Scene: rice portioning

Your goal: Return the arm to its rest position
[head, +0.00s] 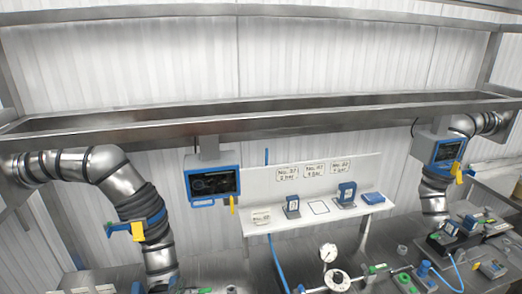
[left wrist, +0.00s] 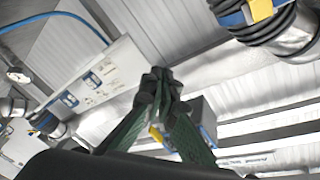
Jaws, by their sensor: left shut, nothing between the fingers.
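My left gripper (left wrist: 158,82) shows in the left wrist view as dark green and black fingers with the tips together. It is shut and empty, and it points toward a blue-edged box and the wall panels. In the head view I cannot make out either gripper. My right gripper is in neither view. No rice or bowl can be made out.
A long metal trough (head: 280,118) spans the head view. Silver ducts (head: 105,162) stand left and right. A blue-framed screen (head: 213,182) hangs beside a white shelf (head: 325,215) with signs. A gauge (head: 328,252) and several small devices crowd the bench below.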

